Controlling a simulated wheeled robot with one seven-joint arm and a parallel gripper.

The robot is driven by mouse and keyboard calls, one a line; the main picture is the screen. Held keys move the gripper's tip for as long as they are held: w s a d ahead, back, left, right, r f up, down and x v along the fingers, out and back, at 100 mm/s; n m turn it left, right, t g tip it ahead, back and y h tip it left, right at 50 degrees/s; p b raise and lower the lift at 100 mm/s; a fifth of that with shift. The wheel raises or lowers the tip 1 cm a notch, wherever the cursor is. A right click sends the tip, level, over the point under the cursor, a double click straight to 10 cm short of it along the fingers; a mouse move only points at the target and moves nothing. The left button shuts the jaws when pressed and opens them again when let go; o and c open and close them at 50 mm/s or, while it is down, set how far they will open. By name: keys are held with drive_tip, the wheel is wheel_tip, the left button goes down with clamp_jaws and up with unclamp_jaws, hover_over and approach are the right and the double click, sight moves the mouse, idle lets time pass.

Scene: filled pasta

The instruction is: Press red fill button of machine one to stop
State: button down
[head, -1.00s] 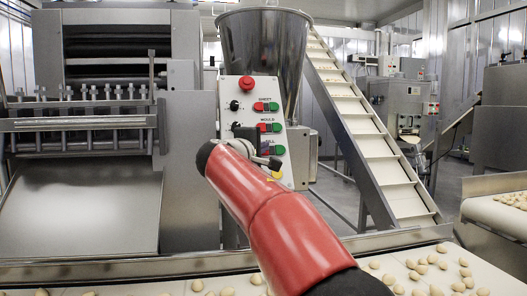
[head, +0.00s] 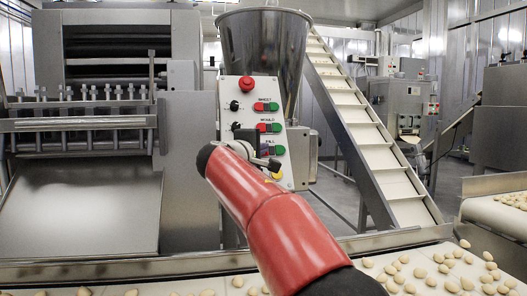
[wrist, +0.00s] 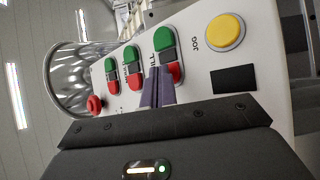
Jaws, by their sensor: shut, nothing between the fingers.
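The white control panel (head: 245,92) of the machine stands in front of a steel hopper. Its FILL row has a red button and a green button (head: 280,150). In the wrist view the red fill button (wrist: 176,72) sits below the green fill button (wrist: 164,40). My gripper (wrist: 158,88) is shut and empty, its fingertips overlapping the left part of the red fill button. I cannot tell whether they touch it. In the head view my gripper and wrist partly cover the lower panel around the FILL row.
The SHEET and MOULD button pairs (wrist: 133,68), a red emergency knob (head: 246,83) and a yellow JOG button (wrist: 225,31) lie close by. A conveyor (head: 330,262) with pasta pieces runs across the front. An inclined conveyor (head: 365,130) rises behind.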

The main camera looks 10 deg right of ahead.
idle(0.3)
drive_tip(key=shift+s+r, duration=0.4)
drive_tip(key=shift+s, duration=0.25)
drive_tip(key=s+r, duration=0.1)
drive_tip(key=s, duration=0.2)
drive_tip(key=s+r, duration=0.1)
drive_tip(key=shift+s+r, duration=0.15)
drive_tip(key=shift+r, duration=0.2)
idle(0.5)
